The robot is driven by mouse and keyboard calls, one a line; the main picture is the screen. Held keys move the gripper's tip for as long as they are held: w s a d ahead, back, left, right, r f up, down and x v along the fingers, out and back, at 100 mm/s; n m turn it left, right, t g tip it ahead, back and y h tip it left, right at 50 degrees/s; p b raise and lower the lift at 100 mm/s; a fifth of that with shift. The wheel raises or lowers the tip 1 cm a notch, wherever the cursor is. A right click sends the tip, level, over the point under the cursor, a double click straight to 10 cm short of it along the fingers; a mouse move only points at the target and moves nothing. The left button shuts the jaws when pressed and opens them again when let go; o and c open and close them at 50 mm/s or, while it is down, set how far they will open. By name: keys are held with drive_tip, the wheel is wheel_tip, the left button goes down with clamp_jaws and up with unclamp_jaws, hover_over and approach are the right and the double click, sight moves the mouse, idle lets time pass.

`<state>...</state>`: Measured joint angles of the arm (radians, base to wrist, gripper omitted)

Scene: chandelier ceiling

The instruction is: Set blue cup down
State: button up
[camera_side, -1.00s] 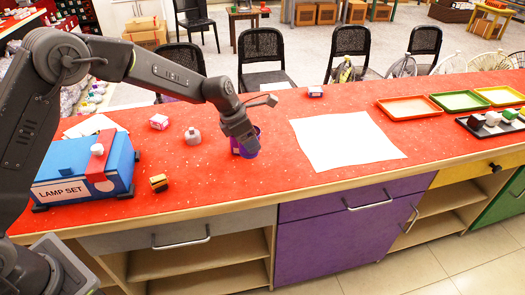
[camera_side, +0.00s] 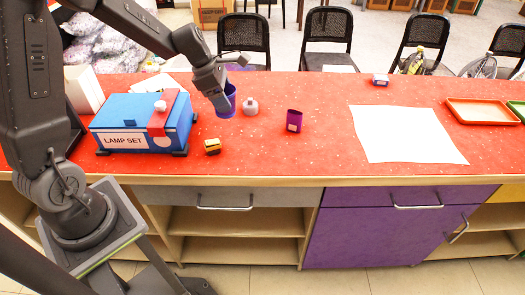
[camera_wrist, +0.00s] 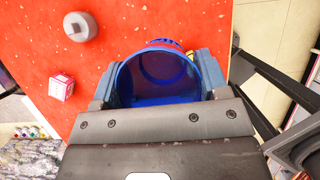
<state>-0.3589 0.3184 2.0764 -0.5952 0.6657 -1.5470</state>
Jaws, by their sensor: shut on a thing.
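The blue cup (camera_side: 231,103) is between the fingers of my gripper (camera_side: 220,100) in the side view, left of a grey bottle-like object and low over the red counter. I cannot tell whether its base touches the counter. In the wrist view the cup (camera_wrist: 160,75) shows its open mouth and blue inside, with a finger of my gripper (camera_wrist: 160,85) on each side. My gripper is shut on the cup. A purple cup (camera_side: 294,121) stands apart on the counter to the right.
The grey object (camera_side: 250,106) is close right of the held cup. A blue lamp set box (camera_side: 125,112) is left, with a small yellow-and-black block (camera_side: 212,146) near it. A pink box (camera_wrist: 61,87) shows in the wrist view. White paper (camera_side: 405,134) lies right; front counter is mostly clear.

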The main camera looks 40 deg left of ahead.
drive_tip(key=shift+s+a+f, duration=0.1)
drive_tip(key=shift+s, duration=0.3)
drive_tip(key=w+d+f, duration=0.1)
drive_tip(key=d+f, duration=0.1)
drive_tip(key=d, duration=0.1)
drive_tip(key=w+d+f, duration=0.2)
drive_tip(key=d, duration=0.1)
drive_tip(key=w+d+f, duration=0.1)
drive_tip(key=d+f, duration=0.1)
drive_tip(key=d, duration=0.2)
drive_tip(key=shift+w+f, duration=0.3)
drive_tip(key=shift+f, duration=0.1)
drive_tip(key=shift+d+f, duration=0.15)
drive_tip(key=shift+f, duration=1.9)
drive_tip(key=shift+f, duration=0.2)
drive_tip(key=o, duration=0.9)
drive_tip(key=shift+r, duration=0.2)
